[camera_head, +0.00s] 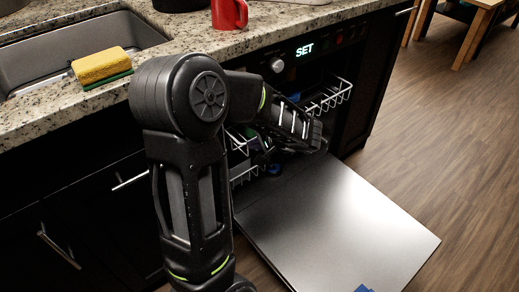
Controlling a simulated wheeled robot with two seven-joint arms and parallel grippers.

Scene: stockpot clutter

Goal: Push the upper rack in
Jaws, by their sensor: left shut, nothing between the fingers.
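The upper rack is a white wire basket in the open dishwasher. Its right part (330,97) shows below the control panel, sticking out a little, and wire at left shows beside my arm. My left arm crosses in front of the rack and hides its middle. My left gripper (315,135) is at the far end of that arm, low in front of the dishwasher opening. It looks shut and empty. I cannot tell whether it touches the rack. My right gripper is not in view.
The dishwasher door (335,215) is folded down flat. A lower rack (243,176) shows partly behind my arm. A red mug (229,13) and a yellow-green sponge (101,67) are on the granite counter beside the sink. Wooden floor (450,140) is clear at right.

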